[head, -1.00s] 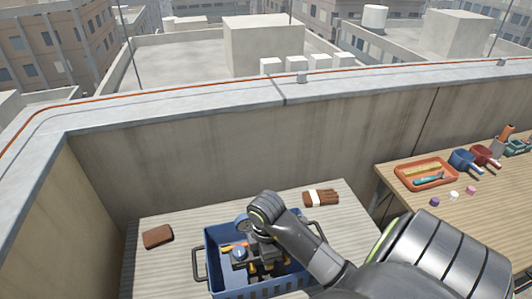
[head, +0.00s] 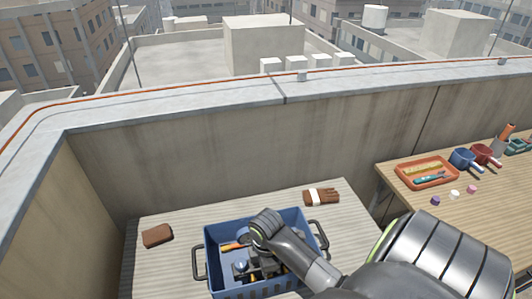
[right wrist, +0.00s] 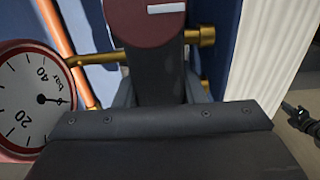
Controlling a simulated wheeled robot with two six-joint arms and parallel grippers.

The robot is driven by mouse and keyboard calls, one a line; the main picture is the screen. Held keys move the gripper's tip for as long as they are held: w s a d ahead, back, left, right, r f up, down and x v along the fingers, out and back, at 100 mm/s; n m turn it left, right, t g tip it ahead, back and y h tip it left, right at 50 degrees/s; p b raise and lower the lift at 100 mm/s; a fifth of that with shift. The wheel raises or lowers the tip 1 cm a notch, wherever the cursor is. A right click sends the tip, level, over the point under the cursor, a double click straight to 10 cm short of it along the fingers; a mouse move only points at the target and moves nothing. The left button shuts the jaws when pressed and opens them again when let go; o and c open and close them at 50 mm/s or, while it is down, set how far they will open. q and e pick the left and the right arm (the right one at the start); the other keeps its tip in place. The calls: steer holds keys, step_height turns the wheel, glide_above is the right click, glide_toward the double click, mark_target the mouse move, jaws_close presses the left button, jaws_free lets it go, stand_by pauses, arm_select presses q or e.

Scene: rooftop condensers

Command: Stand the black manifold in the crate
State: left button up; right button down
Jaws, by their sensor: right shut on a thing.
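The blue crate (head: 212,262) stands on the ribbed surface at the lower middle of the head view, with a black handle at each end. My right gripper (right wrist: 160,98) is shut on the black manifold (right wrist: 157,72), which has brass fittings. A red-rimmed pressure gauge (right wrist: 32,97) shows at left in the right wrist view, and a dark red round part at the top. In the head view the manifold (head: 243,268) is down inside the crate, partly hidden by my right arm. Whether it touches the crate floor, and its exact tilt, I cannot tell.
A wooden table (head: 460,215) with an orange tray (head: 427,172) stands right. A parapet wall (head: 270,150) closes the back.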

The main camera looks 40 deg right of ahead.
steer(key=c, duration=0.9)
jaws_free()
steer(key=shift+r, duration=0.1)
steer(key=shift+r, duration=0.25)
step_height(320, 180, up, 5)
steer(key=shift+w+r, duration=0.1)
step_height(320, 180, up, 4)
steer(key=p, duration=0.3)
steer(key=shift+r+p, duration=0.2)
steer(key=shift+p, duration=0.15)
steer(key=shift+r+p, duration=1)
